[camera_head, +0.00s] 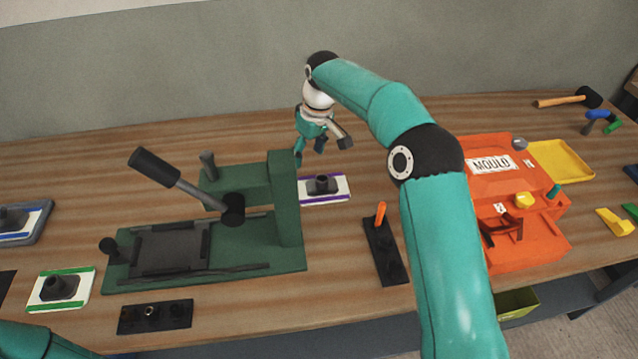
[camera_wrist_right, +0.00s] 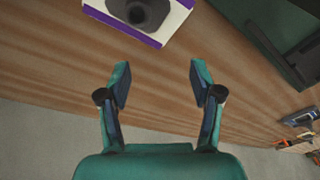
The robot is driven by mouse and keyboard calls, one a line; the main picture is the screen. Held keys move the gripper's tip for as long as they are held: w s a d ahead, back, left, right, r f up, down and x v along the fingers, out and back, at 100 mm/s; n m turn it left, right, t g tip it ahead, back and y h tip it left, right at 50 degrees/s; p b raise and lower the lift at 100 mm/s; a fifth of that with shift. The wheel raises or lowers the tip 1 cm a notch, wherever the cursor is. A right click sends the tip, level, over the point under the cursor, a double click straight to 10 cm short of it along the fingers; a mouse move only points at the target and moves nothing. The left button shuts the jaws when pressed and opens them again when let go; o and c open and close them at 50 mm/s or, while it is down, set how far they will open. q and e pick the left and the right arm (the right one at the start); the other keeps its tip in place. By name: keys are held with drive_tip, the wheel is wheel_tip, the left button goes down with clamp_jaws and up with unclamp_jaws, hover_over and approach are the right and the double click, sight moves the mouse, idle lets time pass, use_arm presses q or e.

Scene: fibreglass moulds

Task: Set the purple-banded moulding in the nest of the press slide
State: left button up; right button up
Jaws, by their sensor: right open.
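The purple-banded moulding (camera_head: 322,187), a white plate with purple edge bands and a dark raised boss, lies on the table just right of the green press (camera_head: 287,205). It also shows at the top of the right wrist view (camera_wrist_right: 172,22), partly cut off. The press slide (camera_head: 170,248) is a dark plate at the left of the press base, and its nest looks empty. My right gripper (camera_head: 322,150) is open and empty, behind the moulding and apart from it. Its spread fingers show in the right wrist view (camera_wrist_right: 160,82). My left gripper is out of view.
A green-banded moulding (camera_head: 60,288) and a blue-banded one (camera_head: 14,220) lie at the left. The press lever (camera_head: 180,180) leans up to the left. A dark block with an orange lever (camera_head: 381,230) and an orange MOULD machine (camera_head: 510,200) stand to the right.

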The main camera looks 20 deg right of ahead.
drive_tip(key=s+d+r+n+t+y, duration=0.1)
drive_tip(key=s+d+r+n, duration=0.2)
drive_tip(key=s, duration=0.1)
drive_tip(key=m+t, duration=0.1)
approach(323, 177)
drive_tip(key=f, duration=0.2)
drive_tip(key=f+p, duration=0.1)
drive_tip(key=shift+w+a+f, duration=0.1)
drive_tip(key=shift+a, duration=0.2)
drive_tip(key=p+x, duration=0.1)
drive_tip(key=x, duration=0.1)
drive_tip(key=p+x, duration=0.1)
drive_tip(key=x, duration=0.2)
drive_tip(key=shift+w+a, duration=0.1)
drive_tip(key=shift+a, duration=0.3)
drive_tip(key=shift+w+f, duration=0.1)
drive_tip(key=shift+f, duration=0.05)
clamp_jaws()
